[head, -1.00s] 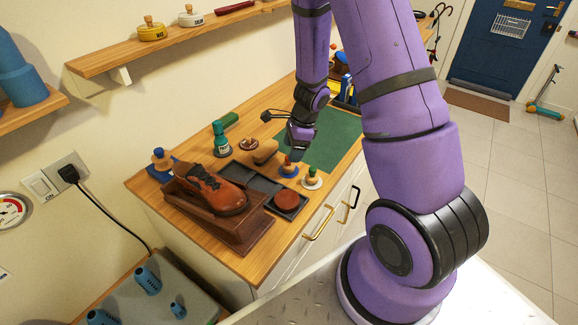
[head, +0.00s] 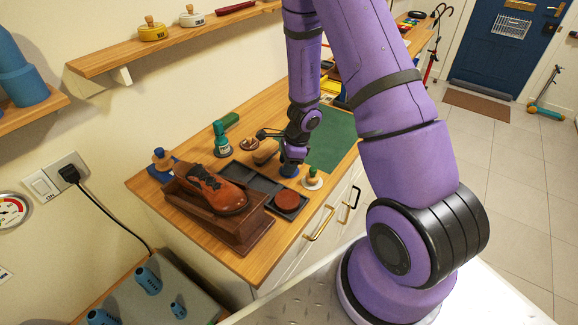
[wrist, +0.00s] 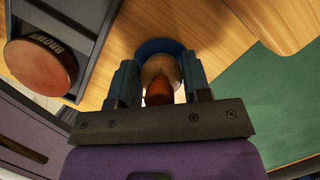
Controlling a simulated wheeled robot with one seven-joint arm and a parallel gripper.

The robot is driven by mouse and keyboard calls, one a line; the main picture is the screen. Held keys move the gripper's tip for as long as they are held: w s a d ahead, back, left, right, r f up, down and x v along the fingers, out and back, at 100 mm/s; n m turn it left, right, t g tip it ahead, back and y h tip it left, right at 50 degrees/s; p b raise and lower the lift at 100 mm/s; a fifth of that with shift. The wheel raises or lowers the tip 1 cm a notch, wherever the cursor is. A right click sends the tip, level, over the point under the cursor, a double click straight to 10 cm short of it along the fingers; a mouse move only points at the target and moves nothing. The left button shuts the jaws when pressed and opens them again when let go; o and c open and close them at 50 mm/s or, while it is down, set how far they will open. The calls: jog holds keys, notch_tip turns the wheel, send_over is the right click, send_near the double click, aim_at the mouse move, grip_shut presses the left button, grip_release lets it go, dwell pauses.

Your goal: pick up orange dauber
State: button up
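The orange dauber (wrist: 158,92) stands upright between the fingers of my gripper in the wrist view. It has an orange-red top, a round pale wooden part below and a blue base (wrist: 160,47). In the wrist view, my gripper (wrist: 161,88) is open, with one finger on each side of the dauber. Contact between the fingers and the dauber is not clear.
A dark tray with a round brown tin (head: 287,201) and a shoe (head: 215,190) on a wooden stand are to the left. A green mat (head: 335,140) lies behind right.

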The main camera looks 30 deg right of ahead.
jog(key=c, duration=0.4)
jog(key=shift+r, duration=0.1)
notch_tip(320, 180, up, 10)
jog(key=shift+f, duration=0.1)
dwell(0.4)
jog(key=o, duration=0.4)
jog(key=c, duration=0.3)
